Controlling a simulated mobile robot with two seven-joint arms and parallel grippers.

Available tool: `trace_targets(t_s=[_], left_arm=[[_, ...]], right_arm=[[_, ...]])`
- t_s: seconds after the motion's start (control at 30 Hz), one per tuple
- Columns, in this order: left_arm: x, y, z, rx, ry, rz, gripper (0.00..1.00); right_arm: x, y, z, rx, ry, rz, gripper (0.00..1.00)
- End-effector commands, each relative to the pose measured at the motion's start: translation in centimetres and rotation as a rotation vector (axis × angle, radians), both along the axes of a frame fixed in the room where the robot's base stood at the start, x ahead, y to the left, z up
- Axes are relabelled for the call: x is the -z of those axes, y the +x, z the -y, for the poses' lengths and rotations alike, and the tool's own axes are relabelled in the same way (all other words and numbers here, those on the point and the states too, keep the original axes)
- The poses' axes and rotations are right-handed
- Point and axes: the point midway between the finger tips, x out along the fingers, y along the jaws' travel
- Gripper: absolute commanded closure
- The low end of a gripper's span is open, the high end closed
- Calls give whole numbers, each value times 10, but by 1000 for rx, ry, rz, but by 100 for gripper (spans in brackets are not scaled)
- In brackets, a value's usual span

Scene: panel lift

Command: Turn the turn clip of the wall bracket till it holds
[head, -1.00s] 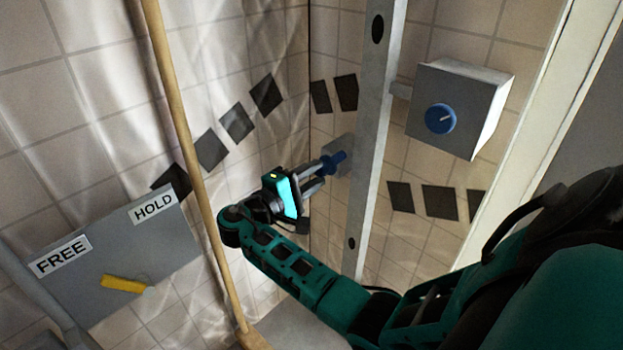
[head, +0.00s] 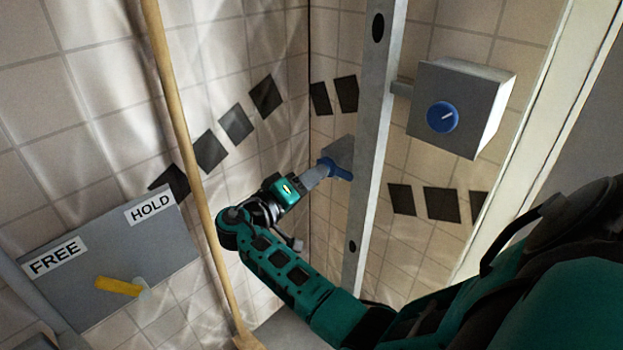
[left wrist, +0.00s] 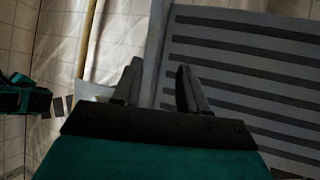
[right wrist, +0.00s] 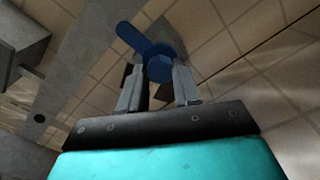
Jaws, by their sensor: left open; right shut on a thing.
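The blue turn clip (head: 336,169) sits on a grey wall bracket plate (head: 341,150), just left of the grey upright. Its lever points right and slightly down in the head view. My right gripper (head: 322,172) is shut on the clip. In the right wrist view the clip's round hub (right wrist: 160,68) lies at the fingertips, and its lever reaches up and left. The upright partly hides the area beside the clip in the head view. My left gripper (left wrist: 160,70) shows only in the left wrist view, open and empty.
A grey upright (head: 376,130) stands right beside the clip. A grey box with a blue knob (head: 443,117) is to its right. A wooden pole (head: 181,130) crosses at the left. A grey panel (head: 70,290) labelled FREE and HOLD carries a yellow pointer (head: 118,286).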

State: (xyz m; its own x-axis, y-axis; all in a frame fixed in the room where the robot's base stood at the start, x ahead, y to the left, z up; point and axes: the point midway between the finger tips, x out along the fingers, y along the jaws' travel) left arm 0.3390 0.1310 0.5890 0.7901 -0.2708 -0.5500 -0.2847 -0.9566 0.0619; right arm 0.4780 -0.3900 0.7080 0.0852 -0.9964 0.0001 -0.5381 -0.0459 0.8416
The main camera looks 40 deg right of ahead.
Motion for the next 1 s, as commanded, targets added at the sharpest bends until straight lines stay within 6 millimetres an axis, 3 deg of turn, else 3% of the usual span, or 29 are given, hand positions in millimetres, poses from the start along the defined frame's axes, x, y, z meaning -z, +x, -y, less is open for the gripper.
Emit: trace_targets(t_s=[0.7,0.73,1.0], left_arm=[[1,-1,0,-2,0,-3,57],[1,-1,0,-2,0,-3,57],[2,-3,0,-1,0,-8,57]], right_arm=[[1,0,0,1,8,75,98],[1,0,0,1,8,74,66],[1,0,0,0,8,74,42]])
